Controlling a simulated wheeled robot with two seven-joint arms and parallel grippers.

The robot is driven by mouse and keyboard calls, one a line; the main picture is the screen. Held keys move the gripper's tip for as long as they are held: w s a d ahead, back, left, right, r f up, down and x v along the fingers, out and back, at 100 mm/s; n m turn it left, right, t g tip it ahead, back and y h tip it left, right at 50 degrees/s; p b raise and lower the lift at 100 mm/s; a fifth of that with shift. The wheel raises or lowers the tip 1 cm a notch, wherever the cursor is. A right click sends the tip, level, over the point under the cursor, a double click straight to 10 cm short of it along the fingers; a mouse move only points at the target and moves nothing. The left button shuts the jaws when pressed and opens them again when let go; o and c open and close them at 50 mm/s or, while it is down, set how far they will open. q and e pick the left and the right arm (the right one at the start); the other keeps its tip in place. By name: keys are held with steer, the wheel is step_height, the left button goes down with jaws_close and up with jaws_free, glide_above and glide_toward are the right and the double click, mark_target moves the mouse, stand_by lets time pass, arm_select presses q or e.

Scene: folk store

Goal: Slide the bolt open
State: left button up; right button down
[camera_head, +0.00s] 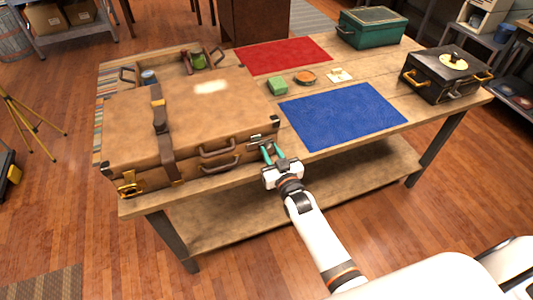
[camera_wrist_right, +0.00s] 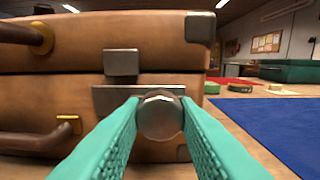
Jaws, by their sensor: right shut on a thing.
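A brown leather suitcase (camera_head: 190,110) lies closed on the table. A metal bolt with a round knob (camera_wrist_right: 160,114) sits on its front near the right corner, on a grey plate (camera_wrist_right: 120,98). A metal piece (camera_wrist_right: 121,63) on the lid stands just above the plate, left of the knob. My right gripper (camera_head: 268,153) is at the suitcase's front right; in the wrist view its teal fingers (camera_wrist_right: 158,125) are shut on the bolt knob from both sides. In the head view the bolt is mostly hidden by the fingers. My left gripper is out of view.
The suitcase also has a gold latch (camera_head: 129,184), a strap (camera_head: 162,140) and handles (camera_head: 217,150) on its front. Right of it lie a blue mat (camera_head: 343,115), a red mat (camera_head: 283,55), a green box (camera_head: 372,27) and a black case (camera_head: 447,75). The table's front edge is beneath my gripper.

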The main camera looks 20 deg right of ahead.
steer(key=c, duration=1.6)
jaws_free()
steer(key=shift+d, duration=0.15)
steer(key=o, duration=0.5)
steer(key=shift+d, duration=0.15)
steer(key=shift+s, duration=0.1)
steer(key=shift+s, duration=0.2)
steer(key=s+b, duration=0.1)
steer(key=s, duration=1)
steer(key=shift+s+d+b, duration=0.15)
steer(key=shift+s+b, duration=0.1)
steer(key=shift+b, duration=0.1)
